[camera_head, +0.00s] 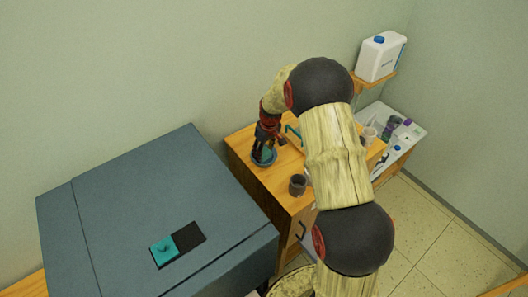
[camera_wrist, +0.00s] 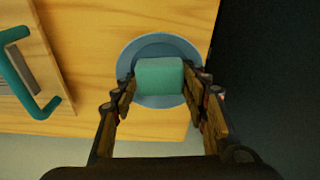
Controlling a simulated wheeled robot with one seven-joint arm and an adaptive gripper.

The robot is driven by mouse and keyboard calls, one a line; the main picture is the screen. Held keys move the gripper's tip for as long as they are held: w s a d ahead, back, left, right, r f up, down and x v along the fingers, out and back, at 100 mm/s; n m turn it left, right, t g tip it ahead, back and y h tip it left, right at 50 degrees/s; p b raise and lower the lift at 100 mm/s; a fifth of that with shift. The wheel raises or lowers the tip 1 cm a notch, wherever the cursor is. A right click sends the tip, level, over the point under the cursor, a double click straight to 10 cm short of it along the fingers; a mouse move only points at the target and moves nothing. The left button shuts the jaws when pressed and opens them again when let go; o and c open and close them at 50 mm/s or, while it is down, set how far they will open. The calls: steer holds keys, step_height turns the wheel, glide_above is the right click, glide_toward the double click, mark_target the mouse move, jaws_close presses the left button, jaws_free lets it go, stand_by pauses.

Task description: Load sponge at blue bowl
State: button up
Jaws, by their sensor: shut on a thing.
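A teal sponge (camera_wrist: 160,75) is between the fingers of my gripper (camera_wrist: 162,88), which is shut on it. The blue bowl (camera_wrist: 160,45) shows as a round rim around the sponge in the wrist view, so the sponge is over or inside it; I cannot tell whether it touches the bottom. In the head view my gripper (camera_head: 265,147) points down at the blue bowl (camera_head: 264,158) on the wooden cabinet top. The sponge is mostly hidden there by the fingers.
A teal handle (camera_wrist: 35,95) lies left of the bowl in the wrist view. A dark cup (camera_head: 298,184) stands nearby on the wooden cabinet (camera_head: 246,151). A large grey-blue cabinet (camera_head: 150,200) is at left. A white jug (camera_head: 381,57) sits on a shelf behind.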

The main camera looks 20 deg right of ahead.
mark_target(264, 152)
steer(key=shift+r+p, duration=1.5)
steer(key=shift+r, duration=2)
steer(key=shift+f, duration=0.1)
